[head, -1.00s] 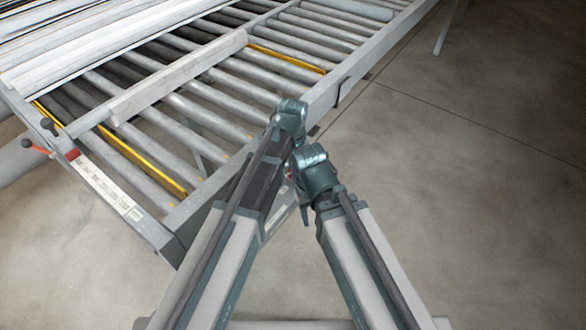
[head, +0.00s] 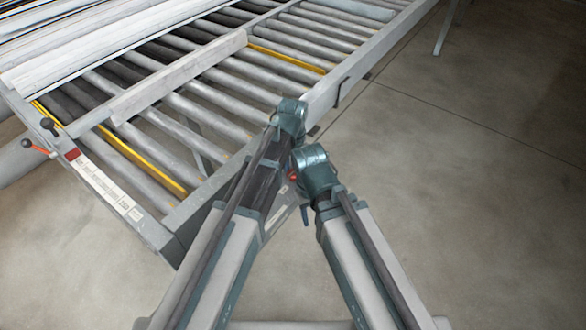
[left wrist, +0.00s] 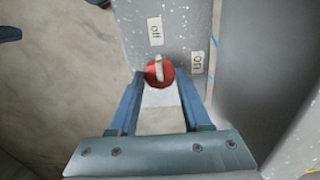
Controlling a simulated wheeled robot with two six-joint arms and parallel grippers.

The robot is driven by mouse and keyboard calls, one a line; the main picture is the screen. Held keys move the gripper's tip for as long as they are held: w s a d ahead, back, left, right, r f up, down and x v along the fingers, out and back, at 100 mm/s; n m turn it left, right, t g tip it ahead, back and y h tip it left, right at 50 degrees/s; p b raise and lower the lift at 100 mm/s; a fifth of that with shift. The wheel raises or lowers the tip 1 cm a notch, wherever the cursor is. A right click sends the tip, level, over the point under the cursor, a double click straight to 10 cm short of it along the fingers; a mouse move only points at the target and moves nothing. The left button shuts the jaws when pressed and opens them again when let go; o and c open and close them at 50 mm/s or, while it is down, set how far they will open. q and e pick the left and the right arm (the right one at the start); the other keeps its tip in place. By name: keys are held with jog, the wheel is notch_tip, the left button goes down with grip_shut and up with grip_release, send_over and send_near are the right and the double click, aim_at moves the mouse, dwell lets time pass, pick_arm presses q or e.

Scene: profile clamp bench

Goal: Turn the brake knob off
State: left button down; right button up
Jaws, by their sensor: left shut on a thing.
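The brake knob (left wrist: 160,72) is a red round knob with a pale bar across it, on a speckled grey panel in the left wrist view. Its bar stands nearly upright in the picture, its upper end toward the upper label (left wrist: 155,31), which seems to read "off" upside down. A second label (left wrist: 196,63), to the right of the knob, seems to read "on". My left gripper (left wrist: 160,78) is shut on the knob, one finger on each side of it. In the head view, a small red spot (head: 292,176) shows between my arms; my left gripper is mostly hidden there.
A roller conveyor (head: 200,205) fills the upper left of the head view, with long pale profiles (head: 100,45) on it. A lever with a red-orange grip (head: 35,147) and a black knob (head: 48,125) are at its left end. Concrete floor at right is clear.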

aim_at(293, 172)
dwell(0.4)
pick_arm(q)
jog(key=shift+c, duration=1.8)
grip_release()
jog(key=shift+r, duration=0.1)
notch_tip(293, 172, up, 14)
jog(key=p, duration=1.4)
jog(key=shift+f, duration=0.2)
